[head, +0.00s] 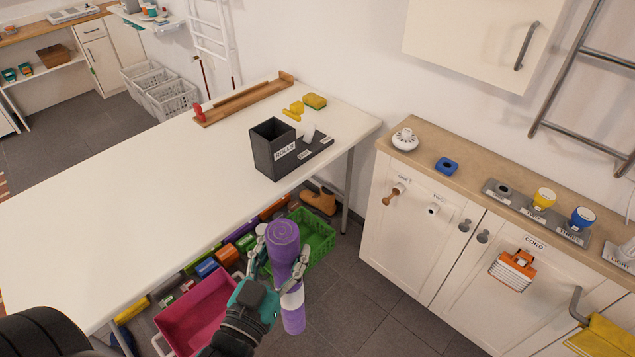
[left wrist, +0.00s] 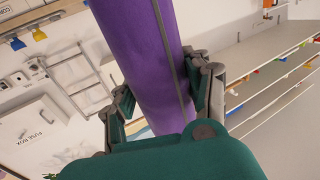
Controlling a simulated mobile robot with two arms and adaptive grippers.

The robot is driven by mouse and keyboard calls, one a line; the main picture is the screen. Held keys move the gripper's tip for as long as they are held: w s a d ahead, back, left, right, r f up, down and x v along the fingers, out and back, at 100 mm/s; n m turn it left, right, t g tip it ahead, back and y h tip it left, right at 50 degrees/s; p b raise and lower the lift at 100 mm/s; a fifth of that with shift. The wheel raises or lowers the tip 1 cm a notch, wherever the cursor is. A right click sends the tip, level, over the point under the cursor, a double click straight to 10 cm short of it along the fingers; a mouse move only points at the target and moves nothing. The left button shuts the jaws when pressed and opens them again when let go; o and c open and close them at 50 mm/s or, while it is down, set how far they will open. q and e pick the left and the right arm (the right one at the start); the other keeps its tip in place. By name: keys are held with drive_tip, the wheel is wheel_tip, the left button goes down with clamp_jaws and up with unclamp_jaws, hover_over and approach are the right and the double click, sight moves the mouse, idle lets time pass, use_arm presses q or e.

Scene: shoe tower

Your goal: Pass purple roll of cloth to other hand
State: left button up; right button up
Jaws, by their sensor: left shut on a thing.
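The purple roll of cloth (head: 283,236) stands nearly upright in the head view, in front of the table's near right edge, with a white band around its lower part. My left gripper (head: 280,258) is shut around the roll, one finger on each side. In the left wrist view the purple roll (left wrist: 143,60) runs up between the fingers of my left gripper (left wrist: 165,88), with a dark line along its length. My right gripper shows in neither view.
A dark box labelled ROLLS (head: 264,157) stands on the white table (head: 130,190). Below are a pink crate (head: 195,310) and a green crate (head: 322,240). A wooden-topped cabinet (head: 420,220) stands to the right. Most of the tabletop is clear.

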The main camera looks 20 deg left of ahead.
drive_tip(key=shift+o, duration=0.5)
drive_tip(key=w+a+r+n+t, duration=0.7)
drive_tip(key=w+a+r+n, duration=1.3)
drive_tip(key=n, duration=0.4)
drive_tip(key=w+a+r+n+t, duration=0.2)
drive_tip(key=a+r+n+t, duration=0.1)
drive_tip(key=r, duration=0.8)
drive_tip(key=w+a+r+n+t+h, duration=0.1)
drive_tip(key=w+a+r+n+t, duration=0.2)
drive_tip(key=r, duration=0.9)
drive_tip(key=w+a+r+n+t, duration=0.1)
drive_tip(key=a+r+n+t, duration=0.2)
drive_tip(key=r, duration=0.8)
use_arm(q)
drive_tip(key=w+d+r+m+g+h, duration=0.2)
drive_tip(key=w+d+r+m+h, duration=0.2)
drive_tip(key=d, duration=0.4)
drive_tip(key=w+d+r+m+g+h, duration=0.2)
drive_tip(key=w+d+r+m+h, duration=0.2)
drive_tip(key=d+r+h, duration=0.2)
drive_tip(key=shift+d+h, duration=0.8)
drive_tip(key=shift+d, duration=0.15)
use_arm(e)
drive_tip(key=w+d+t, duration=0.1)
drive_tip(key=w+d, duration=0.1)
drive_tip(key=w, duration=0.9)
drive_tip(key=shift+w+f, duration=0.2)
